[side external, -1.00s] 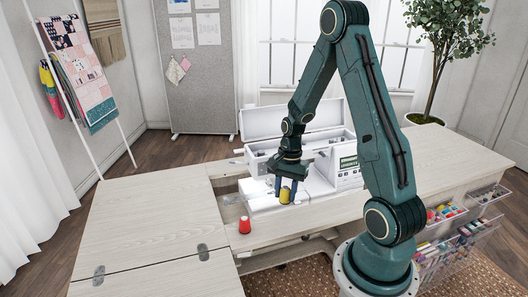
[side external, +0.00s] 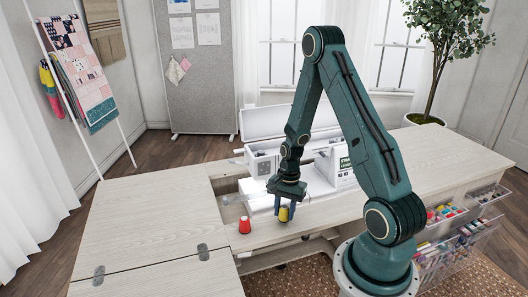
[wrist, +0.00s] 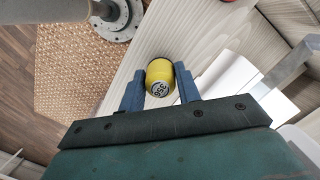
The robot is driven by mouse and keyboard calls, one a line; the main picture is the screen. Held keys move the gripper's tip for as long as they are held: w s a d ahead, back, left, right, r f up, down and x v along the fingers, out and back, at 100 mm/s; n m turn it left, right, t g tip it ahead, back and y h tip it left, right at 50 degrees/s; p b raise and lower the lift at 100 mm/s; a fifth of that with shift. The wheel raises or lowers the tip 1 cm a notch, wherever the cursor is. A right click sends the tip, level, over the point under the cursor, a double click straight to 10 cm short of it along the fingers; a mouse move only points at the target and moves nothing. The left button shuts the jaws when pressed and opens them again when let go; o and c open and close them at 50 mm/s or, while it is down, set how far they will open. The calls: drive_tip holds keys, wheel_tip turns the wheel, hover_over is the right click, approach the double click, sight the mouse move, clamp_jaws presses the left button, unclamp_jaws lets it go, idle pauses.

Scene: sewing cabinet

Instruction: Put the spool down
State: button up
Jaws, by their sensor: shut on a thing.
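A yellow spool (side external: 284,213) with a dark-printed label sits between the fingers of my gripper (side external: 284,207). In the wrist view the spool (wrist: 160,78) shows its round labelled end toward the camera, with one blue-grey finger of my gripper (wrist: 160,88) on each side. The gripper is shut on it and points down. The spool is over the narrow light-wood strip at the front of the cabinet top (side external: 330,212). I cannot tell whether its bottom touches the wood.
A red spool (side external: 245,225) stands on the wood to the left of my gripper. The white sewing machine (side external: 318,182) is just behind, beside an open recess (side external: 228,190). The left cabinet leaf (side external: 145,215) is bare. Clear drawers with thread (side external: 465,235) hang at the right front.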

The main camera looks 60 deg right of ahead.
drive_tip(key=shift+f, duration=0.8)
drive_tip(key=shift+f, duration=0.1)
drive_tip(key=o, duration=0.9)
drive_tip(key=shift+o, duration=0.2)
wheel_tip(320, 180, up, 12)
drive_tip(key=d, duration=0.1)
drive_tip(key=shift+d, duration=0.4)
